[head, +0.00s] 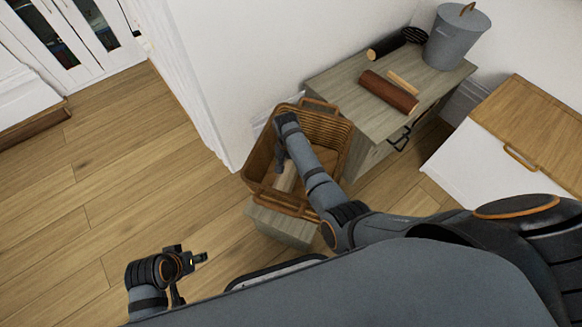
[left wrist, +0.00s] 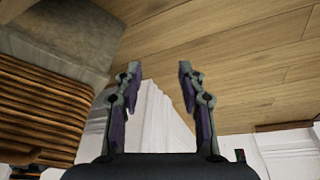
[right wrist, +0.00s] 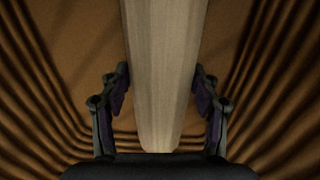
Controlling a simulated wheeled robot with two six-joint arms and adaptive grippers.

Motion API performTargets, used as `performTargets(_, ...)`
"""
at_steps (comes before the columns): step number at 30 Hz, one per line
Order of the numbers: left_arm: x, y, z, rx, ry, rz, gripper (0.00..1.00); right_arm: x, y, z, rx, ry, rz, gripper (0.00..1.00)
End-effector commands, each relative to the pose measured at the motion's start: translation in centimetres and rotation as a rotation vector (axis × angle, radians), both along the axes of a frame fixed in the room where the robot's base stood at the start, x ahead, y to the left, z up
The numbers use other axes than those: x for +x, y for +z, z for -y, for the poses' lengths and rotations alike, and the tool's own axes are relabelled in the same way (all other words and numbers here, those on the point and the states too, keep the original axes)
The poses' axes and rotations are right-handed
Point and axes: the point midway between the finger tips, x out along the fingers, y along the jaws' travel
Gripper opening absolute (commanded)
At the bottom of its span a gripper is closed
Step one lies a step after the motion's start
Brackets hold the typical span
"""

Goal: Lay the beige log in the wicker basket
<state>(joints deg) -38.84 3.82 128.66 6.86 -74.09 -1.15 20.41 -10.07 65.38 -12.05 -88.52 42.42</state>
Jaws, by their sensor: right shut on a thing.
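The beige log (head: 286,178) is inside the wicker basket (head: 258,160), below the rim, tilted in the head view. My right gripper (head: 281,160) reaches down into the basket and is shut on the log. In the right wrist view, the pale log (right wrist: 166,65) runs between the two fingers (right wrist: 162,88), with ribbed basket walls (right wrist: 50,75) on both sides. Whether the log touches the basket floor is not clear. My left gripper (head: 190,275) is outside the basket, over the floor. In the left wrist view its fingers (left wrist: 160,80) are apart and empty.
The basket stands on a low grey wooden block (head: 282,226). Open floor (head: 120,190) lies left.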

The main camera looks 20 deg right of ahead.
Motion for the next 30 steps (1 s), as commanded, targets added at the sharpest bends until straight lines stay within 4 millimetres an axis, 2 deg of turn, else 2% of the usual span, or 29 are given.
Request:
performTargets(5,0.0,0.0,0.0,0.000,0.000,0.001,0.40,0.1,-0.1,0.0,0.000,0.000,0.001,0.02)
performTargets(6,0.0,0.0,0.0,0.000,0.000,0.002,0.40,0.0,-0.2,0.0,0.000,0.000,0.000,0.64)
performTargets(11,0.0,0.0,0.0,0.000,0.000,0.001,0.40,0.0,-0.2,0.0,0.000,0.000,0.000,0.85)
performTargets(22,0.0,0.1,0.0,0.001,0.000,-0.001,0.40,0.0,0.2,0.0,0.000,0.000,0.001,0.85)
performTargets(26,-0.1,2.3,-0.7,0.030,0.001,-0.067,0.40,0.1,2.3,-0.1,0.000,0.000,0.000,0.85)
performTargets(29,-0.6,4.8,-1.7,0.069,0.007,-0.162,0.40,0.2,4.6,-0.2,0.000,0.000,0.001,0.85)
performTargets(30,-0.7,2.3,-1.9,0.071,0.012,-0.167,0.40,0.1,4.0,-0.2,0.000,0.000,0.000,0.85)
